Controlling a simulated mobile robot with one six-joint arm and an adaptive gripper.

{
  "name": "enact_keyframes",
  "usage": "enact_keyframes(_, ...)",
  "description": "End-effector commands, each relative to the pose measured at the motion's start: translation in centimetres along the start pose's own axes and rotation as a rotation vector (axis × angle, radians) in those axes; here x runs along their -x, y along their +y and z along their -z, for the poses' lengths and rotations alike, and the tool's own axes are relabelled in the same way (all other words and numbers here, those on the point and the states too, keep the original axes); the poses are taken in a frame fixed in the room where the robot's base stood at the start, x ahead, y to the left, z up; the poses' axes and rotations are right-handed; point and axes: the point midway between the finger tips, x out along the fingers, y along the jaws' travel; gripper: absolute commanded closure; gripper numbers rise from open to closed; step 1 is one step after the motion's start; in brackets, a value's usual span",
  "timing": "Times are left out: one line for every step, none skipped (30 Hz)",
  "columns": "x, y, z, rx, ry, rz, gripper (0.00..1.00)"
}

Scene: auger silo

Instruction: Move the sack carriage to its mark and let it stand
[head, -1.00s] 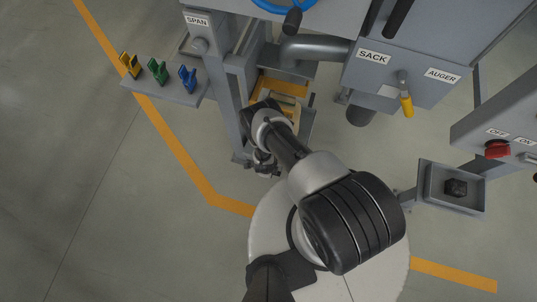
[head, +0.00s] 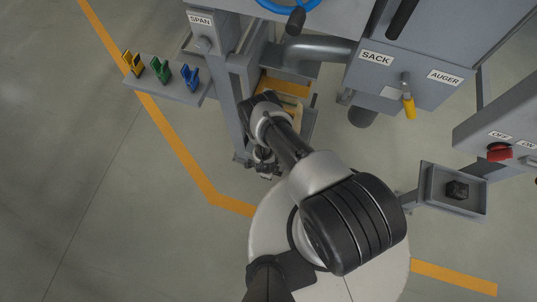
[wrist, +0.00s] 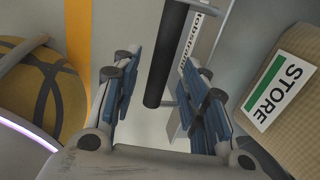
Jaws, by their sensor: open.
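In the wrist view my gripper (wrist: 160,88) is open, with a blue-padded finger on each side. A dark round bar (wrist: 166,55) runs between the fingers, apart from both pads; it may be the carriage's handle, but I cannot tell. A tan sack (wrist: 300,55) with a STORE label (wrist: 279,89) stands at the right, outside the fingers. In the head view my arm hides most of the sack carriage's area; yellow-orange parts (head: 287,86) show under the machine. The mark cannot be made out for sure.
A marked scale strip (wrist: 193,40) lies behind the bar. In the head view, the clip shelf (head: 172,88) is at left and the SACK panel (head: 376,58) at right. A red switch (head: 499,152) and tray (head: 453,190) are further right. Left floor is clear.

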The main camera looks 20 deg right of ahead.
Motion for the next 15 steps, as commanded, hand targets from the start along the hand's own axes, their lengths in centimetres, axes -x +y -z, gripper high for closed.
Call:
enact_keyframes(0.9,0.0,-0.1,0.001,0.000,-0.001,0.60)
enact_keyframes(1.5,-0.1,-0.1,0.001,-0.002,0.000,0.60)
enact_keyframes(2.3,-0.1,-0.1,0.001,0.000,-0.001,0.60)
enact_keyframes(2.9,-0.1,-0.1,0.000,0.000,-0.001,0.60)
enact_keyframes(3.5,-0.1,-0.1,0.001,-0.001,0.000,0.60)
enact_keyframes(4.2,0.0,-0.1,0.001,-0.001,-0.001,0.60)
enact_keyframes(4.9,-0.1,-0.1,0.000,-0.001,0.000,0.60)
enact_keyframes(5.4,-0.1,-0.1,0.001,-0.001,0.000,0.60)
enact_keyframes(6.2,-0.1,-0.1,0.001,-0.001,0.000,0.60)
enact_keyframes(6.7,0.0,-0.1,0.001,-0.001,-0.001,0.60)
enact_keyframes(7.2,0.0,-0.1,0.000,-0.001,-0.001,0.60)
enact_keyframes(7.8,0.0,-0.1,0.000,-0.001,0.000,0.60)
enact_keyframes(8.2,-0.1,-0.1,0.000,-0.001,0.000,0.60)
enact_keyframes(8.6,0.0,0.0,-0.001,-0.001,-0.001,0.60)
enact_keyframes(9.0,0.0,0.0,-0.001,-0.001,-0.001,0.60)
